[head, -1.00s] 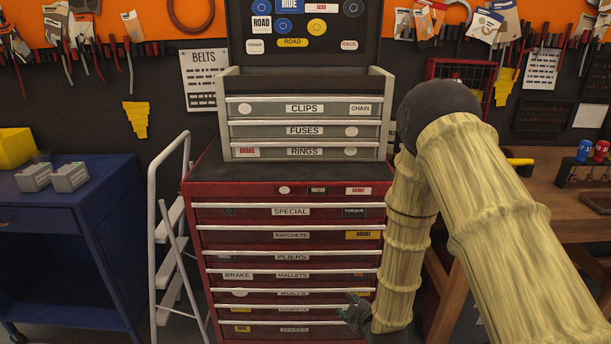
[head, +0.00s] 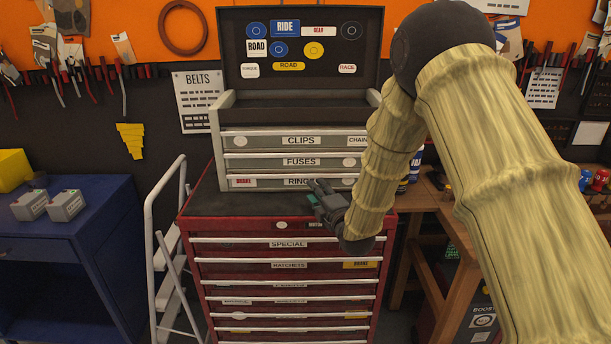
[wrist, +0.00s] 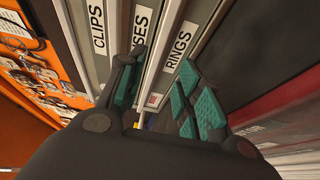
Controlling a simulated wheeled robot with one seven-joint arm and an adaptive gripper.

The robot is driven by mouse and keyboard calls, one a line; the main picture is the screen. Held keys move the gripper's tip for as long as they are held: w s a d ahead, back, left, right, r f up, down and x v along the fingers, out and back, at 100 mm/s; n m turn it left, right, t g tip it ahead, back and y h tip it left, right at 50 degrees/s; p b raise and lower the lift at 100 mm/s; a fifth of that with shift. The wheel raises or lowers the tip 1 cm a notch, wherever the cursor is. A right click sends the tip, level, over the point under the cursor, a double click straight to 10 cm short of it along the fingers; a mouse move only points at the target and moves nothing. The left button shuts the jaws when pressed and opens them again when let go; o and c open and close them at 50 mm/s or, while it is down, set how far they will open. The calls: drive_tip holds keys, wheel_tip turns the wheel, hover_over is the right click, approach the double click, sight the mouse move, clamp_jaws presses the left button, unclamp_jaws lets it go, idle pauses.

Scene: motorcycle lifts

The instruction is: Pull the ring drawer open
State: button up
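The ring drawer (head: 266,184), labelled RINGS, is the lowest drawer of the grey top chest, below the CLIPS and FUSES drawers. It looks flush with them, and a pale lip runs along its top edge. My gripper (head: 317,192) is in front of its right half and hides the end of the label. In the wrist view the gripper (wrist: 162,62) is open, with teal pads on its fingers. The ring drawer's face and RINGS label (wrist: 180,48) show between the fingers. I cannot tell whether either finger touches the lip.
The grey chest (head: 222,150), its lid up, stands on a red tool cabinet (head: 200,215) with several shut drawers. A white stepladder (head: 160,240) is to the left, beside a blue cabinet (head: 80,215). A wooden bench (head: 470,215) is at right, behind my arm.

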sight(302, 177)
drive_tip(key=p+x, duration=0.1)
drive_tip(key=x, duration=0.1)
drive_tip(key=p+x, duration=0.1)
drive_tip(key=x, duration=0.5)
drive_tip(key=shift+s+a+r+p, duration=0.1)
drive_tip(key=shift+a+r+p, duration=0.15)
drive_tip(key=shift+a+p, duration=0.15)
drive_tip(key=shift+w+a+f, duration=0.15)
drive_tip(key=shift+w+f, duration=0.05)
drive_tip(key=shift+w, duration=0.3)
drive_tip(key=shift+s+r, duration=0.1)
clamp_jaws()
